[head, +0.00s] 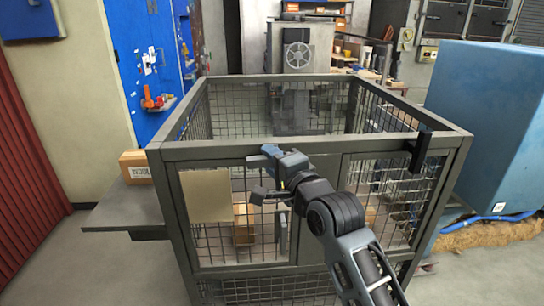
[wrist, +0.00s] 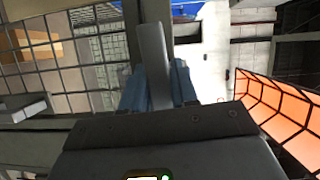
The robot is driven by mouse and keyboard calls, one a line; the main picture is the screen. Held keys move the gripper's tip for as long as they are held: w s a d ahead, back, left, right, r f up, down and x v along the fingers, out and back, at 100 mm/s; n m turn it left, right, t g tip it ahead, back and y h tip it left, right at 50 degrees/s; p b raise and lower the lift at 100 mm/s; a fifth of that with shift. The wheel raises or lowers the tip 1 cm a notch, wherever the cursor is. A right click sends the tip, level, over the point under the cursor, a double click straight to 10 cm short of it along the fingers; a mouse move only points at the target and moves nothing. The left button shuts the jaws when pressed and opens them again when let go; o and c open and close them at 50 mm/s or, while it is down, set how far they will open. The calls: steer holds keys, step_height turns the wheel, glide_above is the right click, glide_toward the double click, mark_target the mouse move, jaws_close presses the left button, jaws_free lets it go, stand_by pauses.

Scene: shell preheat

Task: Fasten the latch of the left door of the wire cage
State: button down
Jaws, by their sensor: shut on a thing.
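The wire cage (head: 190,150) stands in front of me with a dark grey frame. Its left door (head: 187,240) has mesh and a beige panel (head: 206,195), and looks about flush with the frame. A light grey upright handle (head: 282,232) is at its right side. My gripper (head: 268,155) is at the top rail near that door's right upper corner. In the wrist view, my gripper's blue fingers (wrist: 157,88) are shut on a grey bar, seemingly the left door's latch (wrist: 152,50). In the head view my gripper hides most of it, so its exact angle is unclear.
The right door (head: 385,205) has a dark latch (head: 418,152) at its upper right. A cardboard box (head: 243,225) is inside the cage. A grey shelf (head: 125,210) with a box (head: 135,166) is at left; a large blue cabinet (head: 490,130) stands close at right.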

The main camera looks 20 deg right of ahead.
steer(key=n+p, duration=0.1)
steer(key=p, duration=0.1)
steer(key=n+g+p, duration=0.1)
steer(key=n+p, duration=0.1)
steer(key=p, duration=0.1)
steer(key=shift+r, duration=0.3)
steer(key=n+g+h+p, duration=0.1)
steer(key=n+p, duration=0.3)
steer(key=p, duration=0.1)
steer(key=shift+f+g+h, duration=0.1)
steer(key=shift+g+h, duration=0.3)
steer(key=n+g+h+p, duration=0.1)
steer(key=n+p, duration=0.1)
steer(key=n, duration=0.1)
steer(key=shift+f+h, duration=0.2)
steer(key=shift+h, duration=0.2)
steer(key=shift+n+g+h+p, duration=0.45)
steer(key=shift+n+h, duration=0.45)
steer(key=shift+n, duration=0.4)
steer(key=c, duration=1)
jaws_free()
steer(key=shift+o, duration=0.2)
